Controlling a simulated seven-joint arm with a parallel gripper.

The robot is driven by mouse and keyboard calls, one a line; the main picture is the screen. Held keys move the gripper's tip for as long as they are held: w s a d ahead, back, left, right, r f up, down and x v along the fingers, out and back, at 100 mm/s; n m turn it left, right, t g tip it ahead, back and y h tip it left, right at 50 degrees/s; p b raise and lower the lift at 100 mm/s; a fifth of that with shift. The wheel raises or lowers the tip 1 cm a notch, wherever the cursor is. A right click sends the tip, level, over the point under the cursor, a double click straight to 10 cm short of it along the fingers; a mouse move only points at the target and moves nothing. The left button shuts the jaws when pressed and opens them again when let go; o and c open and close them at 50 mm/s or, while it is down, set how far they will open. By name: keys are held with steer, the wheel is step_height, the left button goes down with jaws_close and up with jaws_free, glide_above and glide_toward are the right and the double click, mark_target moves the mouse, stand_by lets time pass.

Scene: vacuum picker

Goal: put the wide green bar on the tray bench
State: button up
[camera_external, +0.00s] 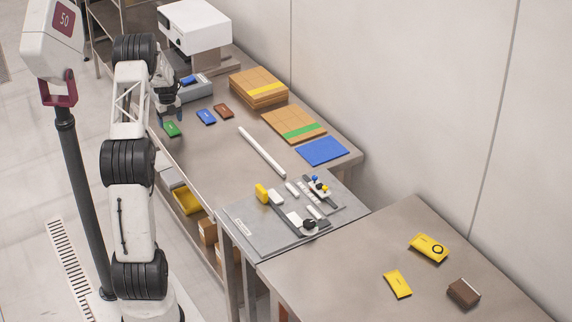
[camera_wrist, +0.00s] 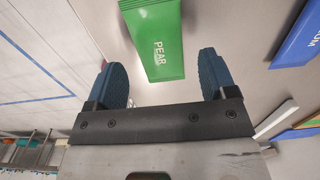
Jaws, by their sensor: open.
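The green bar (camera_external: 172,129), marked PEAR in the wrist view (camera_wrist: 157,40), lies flat near the left edge of the long bench (camera_external: 225,130). My gripper (camera_external: 169,112) is above and just behind it, pointing down. In the wrist view my gripper (camera_wrist: 162,78) has its two blue fingers wide apart with nothing between the tips. The bar is ahead of the fingers, between their lines, and apart from them. A second bench (camera_external: 345,265) stands at the lower right. I cannot tell for sure which surface is the tray bench.
A blue bar (camera_external: 206,117) and a brown bar (camera_external: 223,110) lie right of the green one. A white rod (camera_external: 262,152), a blue mat (camera_external: 322,151) and cardboard stacks (camera_external: 258,88) lie farther right. A grey plate (camera_external: 245,222) carries small parts. Yellow packs (camera_external: 397,284) lie on the lower-right bench.

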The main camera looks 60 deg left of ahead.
mark_target(171, 127)
step_height(171, 127, up, 10)
steer(key=shift+f, duration=0.2)
stand_by(0.4)
stand_by(0.8)
